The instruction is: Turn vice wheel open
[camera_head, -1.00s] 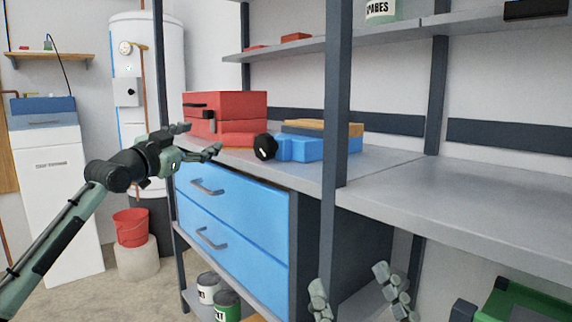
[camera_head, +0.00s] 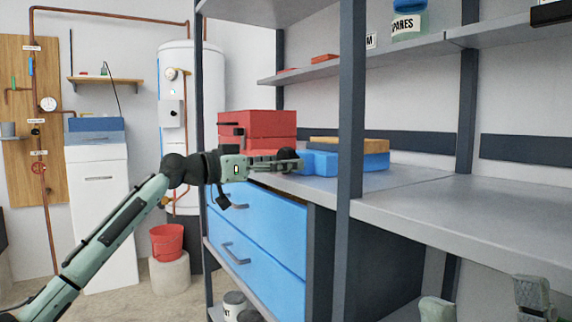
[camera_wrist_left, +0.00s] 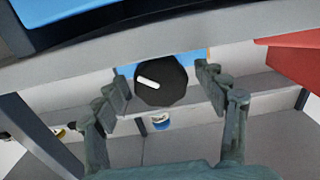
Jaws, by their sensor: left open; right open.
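The black vice wheel (camera_head: 287,155) is at the near end of the blue vice (camera_head: 325,163), which lies at the worktop's front edge. My left gripper (camera_head: 284,164) is level with the wheel and partly covers it. In the left wrist view the dark wheel (camera_wrist_left: 165,90), with a white mark on its face, appears between the two spread fingers of my left gripper (camera_wrist_left: 160,80). Gaps show on both sides, so the fingers look clear of it. My right gripper (camera_head: 485,303) is open and empty at the bottom right of the head view, its lower part cut off.
A red toolbox (camera_head: 258,128) stands on the worktop left of the vice. A wooden-coloured block (camera_head: 350,145) is behind it. Blue drawers (camera_head: 260,235) sit below the worktop. A dark shelf post (camera_head: 350,120) rises to the right. The worktop beyond the post (camera_head: 480,215) is clear.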

